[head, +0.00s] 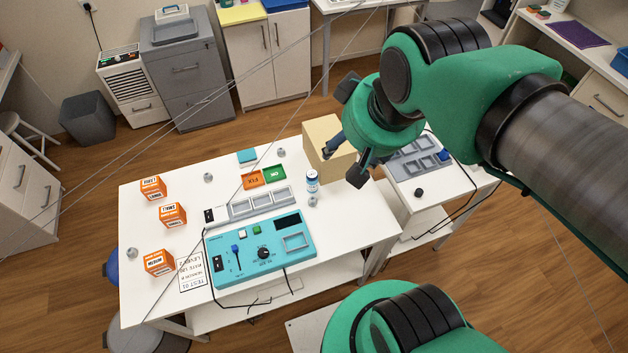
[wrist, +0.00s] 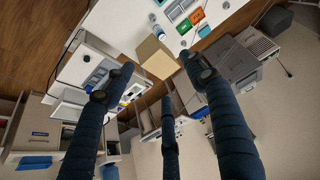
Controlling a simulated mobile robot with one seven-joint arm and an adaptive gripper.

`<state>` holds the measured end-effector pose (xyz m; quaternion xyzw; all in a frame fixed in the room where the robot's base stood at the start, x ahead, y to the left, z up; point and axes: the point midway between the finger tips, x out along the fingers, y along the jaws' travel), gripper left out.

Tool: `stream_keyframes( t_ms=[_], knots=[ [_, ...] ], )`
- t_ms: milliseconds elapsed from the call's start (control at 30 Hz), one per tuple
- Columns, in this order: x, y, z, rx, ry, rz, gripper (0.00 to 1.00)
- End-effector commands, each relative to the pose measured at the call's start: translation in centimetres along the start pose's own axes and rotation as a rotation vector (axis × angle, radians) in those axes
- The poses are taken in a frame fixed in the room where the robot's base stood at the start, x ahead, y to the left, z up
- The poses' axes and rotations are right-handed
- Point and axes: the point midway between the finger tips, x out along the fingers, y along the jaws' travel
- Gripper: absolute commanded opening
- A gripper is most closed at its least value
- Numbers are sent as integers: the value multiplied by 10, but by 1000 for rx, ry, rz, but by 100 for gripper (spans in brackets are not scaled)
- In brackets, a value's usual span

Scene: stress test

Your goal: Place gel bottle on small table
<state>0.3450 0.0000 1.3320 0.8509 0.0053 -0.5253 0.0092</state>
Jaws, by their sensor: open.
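The gel bottle (head: 312,182), a small white bottle with a blue label, stands upright on the large white table (head: 150,215), near its right side. In the wrist view a small blue-and-white object, likely this bottle (wrist: 158,32), shows beyond the box. The small white table (head: 459,184) stands to the right, with a grey tray panel on it; it also shows at the left in the wrist view (wrist: 72,72). My gripper (head: 345,140) is open and empty, above and to the right of the bottle. Its spread fingers (wrist: 150,80) hold nothing.
A tan box (head: 322,132) is between the bottle and the small table, partly behind my gripper. Orange boxes (head: 172,214), a turquoise control panel (head: 235,262) and a grey tray (head: 256,206) occupy the large table. Cables hang beside both tables.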

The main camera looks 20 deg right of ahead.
Motion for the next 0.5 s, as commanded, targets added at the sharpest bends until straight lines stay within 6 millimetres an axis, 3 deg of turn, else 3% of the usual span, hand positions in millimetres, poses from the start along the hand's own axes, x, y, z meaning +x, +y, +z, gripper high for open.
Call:
stream_keyframes(
  t_ms=[267, 500],
  knots=[
    [57, 2, -36, -65, -89, -3, 56],
    [129, 5, -67, -137, -178, -14, 56]
  ],
)
